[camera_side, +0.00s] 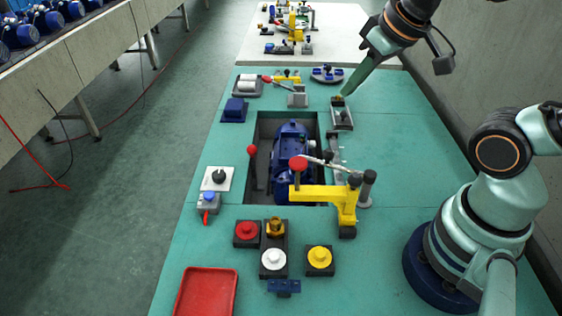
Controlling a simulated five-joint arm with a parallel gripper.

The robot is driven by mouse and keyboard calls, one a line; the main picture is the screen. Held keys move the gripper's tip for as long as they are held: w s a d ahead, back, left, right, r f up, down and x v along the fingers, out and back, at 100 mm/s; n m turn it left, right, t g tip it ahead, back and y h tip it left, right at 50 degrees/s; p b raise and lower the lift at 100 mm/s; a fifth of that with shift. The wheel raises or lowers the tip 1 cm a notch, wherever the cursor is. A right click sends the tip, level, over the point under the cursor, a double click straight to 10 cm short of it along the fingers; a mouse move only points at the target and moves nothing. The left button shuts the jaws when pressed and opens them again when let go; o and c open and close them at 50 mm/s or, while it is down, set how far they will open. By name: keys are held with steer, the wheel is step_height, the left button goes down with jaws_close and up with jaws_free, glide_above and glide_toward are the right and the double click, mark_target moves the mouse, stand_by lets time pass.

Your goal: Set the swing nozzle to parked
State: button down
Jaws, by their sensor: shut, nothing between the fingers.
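What looks like the swing nozzle is a pale, thin arm (330,164) on a grey post (367,188). It reaches left over the edge of the recess, toward the blue pump (290,146). A yellow bracket (325,194) with a red ball knob (298,163) overlaps it in the view, so its exact tip is hard to tell. My gripper (347,92) is shut and empty. It is at the far side of the bench, just above a grey slide fixture (342,117) with a small yellowish top, well apart from the nozzle. Whether it touches that fixture cannot be told.
A red-knobbed lever (252,150) stands at the recess's left edge. Red (246,231), white (273,259) and yellow (320,258) buttons sit in front, near a red tray (206,293).

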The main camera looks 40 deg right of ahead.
mark_target(328, 150)
stand_by(0.3)
steer(key=c, duration=0.6)
jaws_free()
steer(key=shift+w+f, duration=0.1)
steer(key=n+g, duration=0.1)
steer(key=f+n+g, duration=0.1)
steer(key=w+n, duration=0.1)
steer(key=shift+a+f+n+g, duration=0.2)
steer(key=shift+a+n+g, duration=0.1)
steer(key=shift+a+g, duration=0.1)
steer(key=f+n+g, duration=0.1)
steer(key=f, duration=0.3)
steer(key=f+n+g, duration=0.1)
steer(key=f, duration=0.4)
steer(key=w+a+f+n, duration=0.1)
steer(key=f+n, duration=0.1)
steer(key=f, duration=0.3)
steer(key=shift+f+g, duration=0.15)
steer(key=shift+g, duration=0.25)
jaws_close()
